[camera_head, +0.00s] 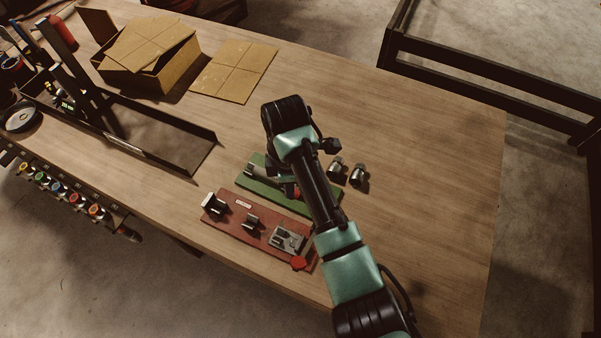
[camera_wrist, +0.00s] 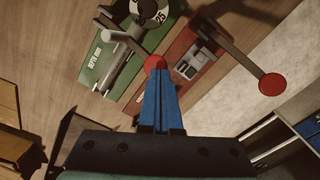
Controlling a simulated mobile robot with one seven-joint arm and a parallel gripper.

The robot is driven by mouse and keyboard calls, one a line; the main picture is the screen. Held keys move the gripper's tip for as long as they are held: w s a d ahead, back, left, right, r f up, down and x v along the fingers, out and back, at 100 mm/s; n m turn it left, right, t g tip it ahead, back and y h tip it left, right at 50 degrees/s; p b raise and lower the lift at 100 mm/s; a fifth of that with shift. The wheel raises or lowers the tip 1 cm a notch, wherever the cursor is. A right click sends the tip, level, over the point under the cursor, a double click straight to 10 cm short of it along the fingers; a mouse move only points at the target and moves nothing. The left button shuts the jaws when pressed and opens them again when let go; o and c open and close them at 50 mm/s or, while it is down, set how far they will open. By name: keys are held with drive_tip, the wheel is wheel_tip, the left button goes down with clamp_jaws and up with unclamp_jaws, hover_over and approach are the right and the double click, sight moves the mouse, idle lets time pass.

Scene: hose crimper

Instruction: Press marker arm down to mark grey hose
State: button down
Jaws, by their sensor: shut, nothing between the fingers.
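The green board (camera_head: 243,184) lies on the table, partly hidden behind my arm. In the wrist view the green board (camera_wrist: 100,68) bears a white depth-mark label and a round dial (camera_wrist: 150,10). The grey hose (camera_wrist: 122,74) lies along it, tilted in the picture. The marker arm's red knob (camera_wrist: 154,62) shows right at the tips of my gripper (camera_wrist: 156,72). My gripper's blue fingers are together and empty. They overlap the knob in the picture; I cannot tell whether they touch it.
Beside it lies a red board (camera_head: 228,222) with metal blocks and a lever with its own red knob (camera_head: 298,263). Two metal fittings (camera_head: 347,173) stand right of my arm. A cardboard box (camera_head: 150,75) and a black rack (camera_head: 160,135) are at the left. The table's right side is clear.

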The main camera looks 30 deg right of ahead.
drive_tip(key=shift+f+b, duration=1.25)
drive_tip(key=shift+f, duration=0.8)
drive_tip(key=shift+r, duration=0.15)
wheel_tip(320, 180, up, 10)
drive_tip(key=p, duration=1)
drive_tip(key=shift+r+p, duration=0.25)
drive_tip(key=shift+p, duration=0.05)
wheel_tip(320, 180, up, 2)
drive_tip(key=shift+r+p, duration=0.15)
drive_tip(key=shift+p, duration=0.3)
